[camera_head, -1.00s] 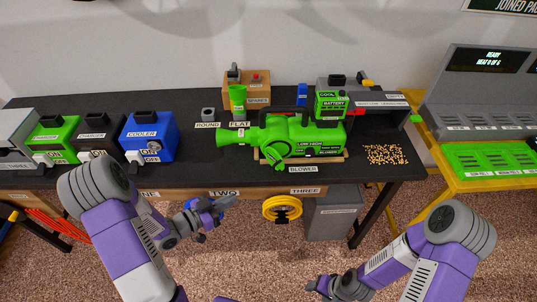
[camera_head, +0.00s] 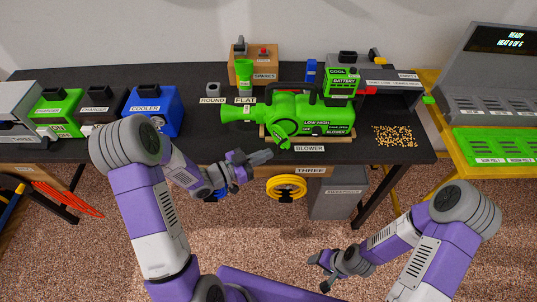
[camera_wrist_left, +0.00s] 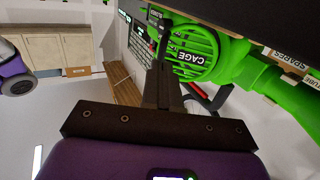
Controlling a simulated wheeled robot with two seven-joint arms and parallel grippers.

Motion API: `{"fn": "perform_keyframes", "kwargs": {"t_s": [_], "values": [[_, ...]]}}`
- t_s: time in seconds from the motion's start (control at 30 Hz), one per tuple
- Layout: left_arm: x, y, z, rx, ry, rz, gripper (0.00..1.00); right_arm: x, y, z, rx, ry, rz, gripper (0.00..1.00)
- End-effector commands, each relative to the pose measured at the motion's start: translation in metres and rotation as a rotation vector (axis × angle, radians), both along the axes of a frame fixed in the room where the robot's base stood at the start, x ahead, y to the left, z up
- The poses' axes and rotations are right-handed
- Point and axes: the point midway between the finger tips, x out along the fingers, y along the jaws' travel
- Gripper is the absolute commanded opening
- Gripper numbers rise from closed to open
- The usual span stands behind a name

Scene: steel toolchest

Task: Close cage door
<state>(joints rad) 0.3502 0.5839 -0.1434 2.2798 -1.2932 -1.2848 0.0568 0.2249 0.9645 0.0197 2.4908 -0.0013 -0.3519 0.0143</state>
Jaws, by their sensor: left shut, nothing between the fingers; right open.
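The green blower (camera_head: 300,115) lies on its cradle on the dark bench. Its round slatted cage door, labelled CAGE, shows in the left wrist view (camera_wrist_left: 195,55) and sits at the blower's near side in the head view (camera_head: 284,129). It looks close against the body; I cannot tell whether it is latched. My left gripper (camera_head: 268,155) is shut and empty just in front of and below the cage. Its fingers in the left wrist view (camera_wrist_left: 162,65) overlap the cage's edge; contact is unclear. My right gripper (camera_head: 318,272) is open and empty, low over the floor.
A yellow wheel (camera_head: 286,188) hangs below the bench edge. The COOLER box (camera_head: 153,112) and charger stand left. The battery (camera_head: 341,82) sits above the blower, and pellets (camera_head: 395,136) lie right. The bench front beside the BLOWER label is clear.

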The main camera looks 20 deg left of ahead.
Motion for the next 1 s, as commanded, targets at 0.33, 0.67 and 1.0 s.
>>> {"fn": "perform_keyframes", "kwargs": {"t_s": [0.33,0.67,1.0], "values": [[0.013,-0.013,-0.001,0.001,0.001,-0.001,0.0,0.0,0.0,-0.003,0.0,0.0,0.0,0.6],[0.013,-0.013,-0.001,0.001,0.001,0.0,0.0,0.0,0.0,-0.004,0.0,0.0,0.0,0.6],[0.017,-0.027,-0.002,-0.001,-0.001,-0.001,0.0,0.0,0.0,-0.013,0.0,0.0,0.0,0.6]]}}
